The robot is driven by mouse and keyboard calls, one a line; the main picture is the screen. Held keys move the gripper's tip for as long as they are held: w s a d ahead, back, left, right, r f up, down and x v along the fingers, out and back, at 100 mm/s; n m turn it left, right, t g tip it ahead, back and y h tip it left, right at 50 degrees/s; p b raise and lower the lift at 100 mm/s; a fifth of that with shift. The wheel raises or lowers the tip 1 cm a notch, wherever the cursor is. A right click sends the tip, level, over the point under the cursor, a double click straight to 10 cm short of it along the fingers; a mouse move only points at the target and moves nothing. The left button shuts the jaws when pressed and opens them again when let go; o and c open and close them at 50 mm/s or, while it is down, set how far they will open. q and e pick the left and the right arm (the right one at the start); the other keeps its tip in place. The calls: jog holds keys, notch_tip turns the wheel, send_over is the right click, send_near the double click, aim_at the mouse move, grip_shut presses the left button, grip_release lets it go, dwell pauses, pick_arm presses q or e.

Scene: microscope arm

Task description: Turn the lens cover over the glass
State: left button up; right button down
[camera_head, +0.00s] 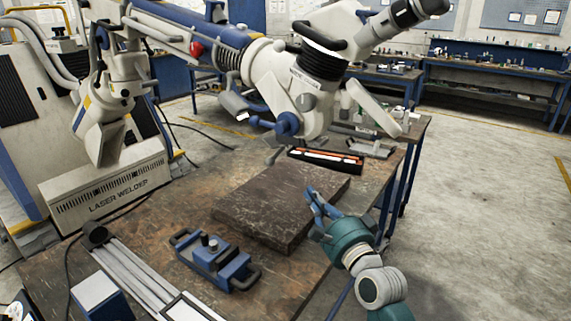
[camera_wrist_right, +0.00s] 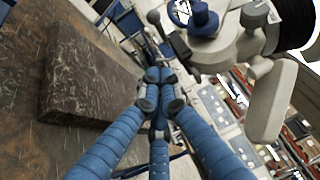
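The white microscope head (camera_head: 300,95) hangs on its jointed arm over the workbench. A pale flat paddle-shaped flap (camera_head: 375,106), which looks like the lens cover, slants down from its right side. The flap also shows at upper right in the right wrist view (camera_wrist_right: 268,102). The glass under the head cannot be made out. My right gripper (camera_head: 312,192) is below the microscope, near the right edge of the stone slab, apart from the flap. In the right wrist view its blue fingers (camera_wrist_right: 159,76) converge with the tips together and nothing visible between them. My left gripper is out of view.
A dark stone slab (camera_head: 280,205) lies on the workbench (camera_head: 185,205). A blue clamp-like fixture (camera_head: 213,260) is in front, a dark tray with orange items (camera_head: 325,160) behind. A blue knob (camera_head: 288,124) projects from the microscope. Floor is open at right.

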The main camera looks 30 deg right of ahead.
jog(key=r, duration=0.1)
jog(key=m+p, duration=0.1)
jog(key=p, duration=0.1)
send_near(278, 155)
jog(key=w+d, duration=0.1)
jog(key=d, duration=0.2)
jog(key=w, duration=0.1)
jog(key=w+a+p, duration=0.1)
jog(key=w+a, duration=0.1)
jog(key=shift+w+a+r, duration=0.15)
jog(key=shift+w+r, duration=0.1)
jog(key=shift+w, duration=0.05)
